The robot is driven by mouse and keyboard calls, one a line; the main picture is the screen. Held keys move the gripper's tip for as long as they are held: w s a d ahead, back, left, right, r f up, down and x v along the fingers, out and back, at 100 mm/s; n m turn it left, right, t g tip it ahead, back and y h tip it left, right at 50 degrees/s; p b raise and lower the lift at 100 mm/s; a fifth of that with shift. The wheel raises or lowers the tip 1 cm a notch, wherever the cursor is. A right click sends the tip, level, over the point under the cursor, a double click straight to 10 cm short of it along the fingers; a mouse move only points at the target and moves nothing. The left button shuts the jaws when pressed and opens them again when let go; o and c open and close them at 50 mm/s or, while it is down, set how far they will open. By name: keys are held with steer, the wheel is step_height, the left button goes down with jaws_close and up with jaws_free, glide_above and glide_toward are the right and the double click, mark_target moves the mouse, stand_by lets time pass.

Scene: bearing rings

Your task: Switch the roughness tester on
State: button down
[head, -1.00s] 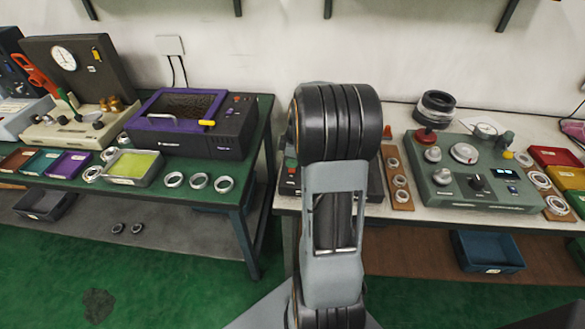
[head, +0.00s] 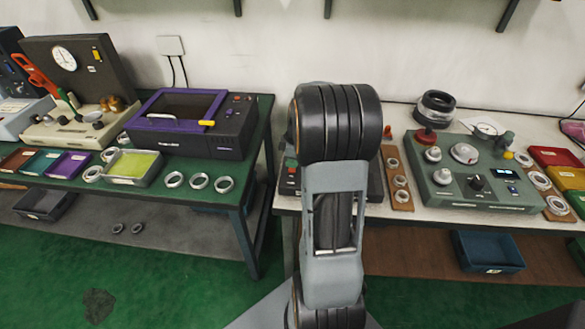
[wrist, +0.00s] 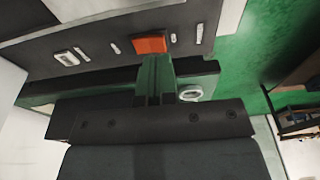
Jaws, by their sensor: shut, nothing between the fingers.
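A dark machine (head: 290,183) with a small red part (head: 291,170) stands on the right table's left end, mostly hidden behind my arm. I cannot read a name on it, so I cannot tell whether it is the roughness tester. In the wrist view a dark panel (wrist: 95,52) carries an orange-red switch-like block (wrist: 150,44) with pale marks on both sides. My gripper (wrist: 157,62) is shut and empty, its fingertips just at the near edge of this block; I cannot tell whether they touch. In the head view my gripper is hidden behind the arm.
A purple-framed machine (head: 185,148) stands on the left green table, with rings (head: 198,181) and a yellow-lined tray (head: 130,181) in front. A green-grey console (head: 470,203) with knobs and a display stands right of my arm, beside a wooden ring board (head: 402,203).

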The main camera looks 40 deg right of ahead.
mark_target(292, 171)
steer(key=shift+f+b, duration=1)
steer(key=shift+f, duration=0.25)
stand_by(0.9)
steer(key=shift+r, duration=0.15)
steer(key=shift+r+p, duration=2.45)
steer(key=shift+r, duration=1)
